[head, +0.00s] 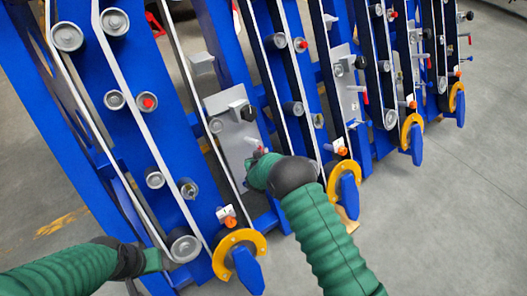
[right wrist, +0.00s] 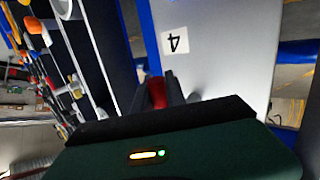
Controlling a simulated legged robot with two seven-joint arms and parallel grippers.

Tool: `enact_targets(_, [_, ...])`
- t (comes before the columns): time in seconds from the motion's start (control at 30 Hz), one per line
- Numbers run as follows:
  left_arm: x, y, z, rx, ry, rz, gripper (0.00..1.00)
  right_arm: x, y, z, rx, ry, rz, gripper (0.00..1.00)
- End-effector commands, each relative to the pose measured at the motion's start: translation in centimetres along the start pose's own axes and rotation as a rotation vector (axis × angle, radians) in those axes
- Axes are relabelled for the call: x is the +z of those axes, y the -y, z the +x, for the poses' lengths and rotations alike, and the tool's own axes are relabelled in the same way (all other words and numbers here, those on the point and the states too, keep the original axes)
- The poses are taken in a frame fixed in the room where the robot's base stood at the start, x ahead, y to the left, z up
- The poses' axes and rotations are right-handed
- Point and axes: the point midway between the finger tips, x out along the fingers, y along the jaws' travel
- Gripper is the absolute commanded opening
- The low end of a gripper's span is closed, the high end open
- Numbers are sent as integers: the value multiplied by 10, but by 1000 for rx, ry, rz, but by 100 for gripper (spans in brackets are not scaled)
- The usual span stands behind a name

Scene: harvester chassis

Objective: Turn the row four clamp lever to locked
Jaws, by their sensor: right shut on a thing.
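The red clamp lever (right wrist: 156,92) sits between the dark fingers of my right gripper (right wrist: 158,98) in the right wrist view. The gripper is shut on it. Beside it is a pale grey plate (right wrist: 220,55) with a label marked 4 (right wrist: 174,40). In the head view my right gripper (head: 257,160) is at the lower right part of the same grey plate (head: 232,150), and mostly hides the lever. My left gripper (head: 158,261) is low at the left, near a roller at the foot of the nearest row; its fingers are not clear.
Blue row frames with belts and rollers stand side by side. A black knob (head: 242,111) sits on the plate above my right gripper. Yellow rings with blue arms, such as the nearest ring (head: 238,247), stick out at the row ends. Grey floor (head: 440,210) is open at right.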

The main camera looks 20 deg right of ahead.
Motion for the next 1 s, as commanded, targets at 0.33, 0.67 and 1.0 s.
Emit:
enact_targets(0.33, [0,0,0,0,0,0,47,8,4,0,-7,18,5,0])
enact_targets(0.67, [0,0,0,0,0,0,47,4,2,0,-5,10,5,38])
enact_targets(1.0, [-2,0,-9,0,0,0,47,-1,1,-19,-4,8,4,38])
